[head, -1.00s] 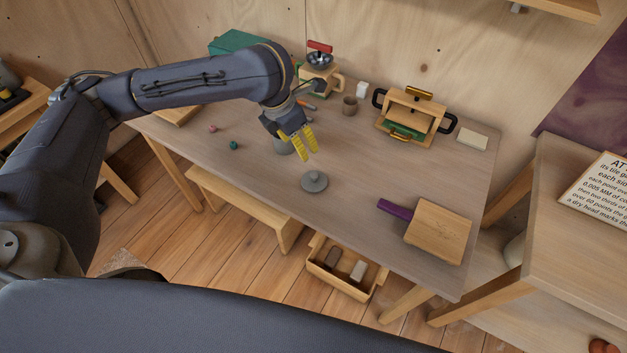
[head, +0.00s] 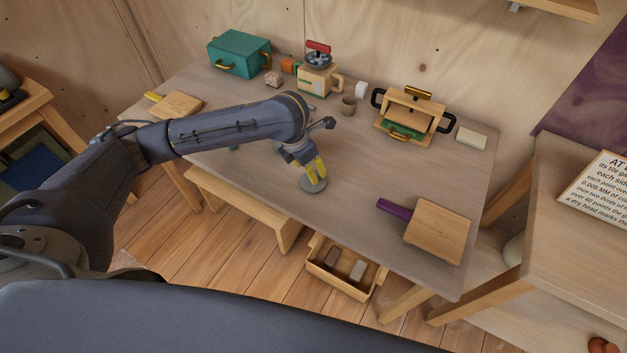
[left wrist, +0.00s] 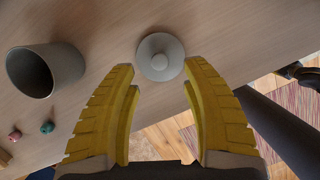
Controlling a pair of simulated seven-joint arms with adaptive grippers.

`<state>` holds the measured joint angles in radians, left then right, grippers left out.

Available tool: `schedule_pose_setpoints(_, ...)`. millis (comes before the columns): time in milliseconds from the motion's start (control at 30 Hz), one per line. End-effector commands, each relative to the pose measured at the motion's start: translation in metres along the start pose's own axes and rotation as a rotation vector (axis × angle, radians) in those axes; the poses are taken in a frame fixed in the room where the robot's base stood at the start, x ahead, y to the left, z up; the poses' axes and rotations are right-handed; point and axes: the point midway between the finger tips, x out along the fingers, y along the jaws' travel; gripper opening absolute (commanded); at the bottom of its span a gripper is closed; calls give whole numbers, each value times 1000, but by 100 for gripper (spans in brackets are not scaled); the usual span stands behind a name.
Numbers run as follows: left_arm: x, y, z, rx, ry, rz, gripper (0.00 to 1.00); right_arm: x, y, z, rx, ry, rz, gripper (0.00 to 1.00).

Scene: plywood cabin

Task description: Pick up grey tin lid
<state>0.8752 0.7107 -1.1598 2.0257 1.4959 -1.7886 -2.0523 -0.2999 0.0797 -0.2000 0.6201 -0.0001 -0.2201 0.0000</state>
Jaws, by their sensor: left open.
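The grey tin lid (head: 313,185) is a round disc with a knob on top. It lies on the table near the front edge. In the left wrist view the lid (left wrist: 160,57) is just ahead of the fingertips, in line with the gap between them. My left gripper (head: 315,174) has yellow fingers pointing down over the lid and hides part of it. In the left wrist view its fingers (left wrist: 160,78) are open with nothing between them. A grey cylindrical tin (left wrist: 46,69), open at one end, is left of the lid in that view. My right gripper is not seen.
A board with a purple handle (head: 438,231) lies to the right.

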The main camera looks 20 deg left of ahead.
Motion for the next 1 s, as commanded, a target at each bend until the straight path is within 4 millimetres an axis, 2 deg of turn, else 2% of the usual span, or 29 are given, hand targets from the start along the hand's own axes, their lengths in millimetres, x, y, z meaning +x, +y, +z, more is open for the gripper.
schedule_pose_setpoints(167, 8, 0, 0, -2, 1, 0, 47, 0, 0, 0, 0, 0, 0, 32)
schedule_pose_setpoints(400, 36, -1, 0, -3, 2, -2, 47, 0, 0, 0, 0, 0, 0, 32)
schedule_pose_setpoints(600, 51, 0, 0, -2, 0, 0, 47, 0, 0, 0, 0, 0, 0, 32)
schedule_pose_setpoints(933, 54, 0, 0, -1, 0, 1, 48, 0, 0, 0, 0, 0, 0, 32)
schedule_pose_setpoints(1000, 54, 0, 0, -1, 0, 1, 40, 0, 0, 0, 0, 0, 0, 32)
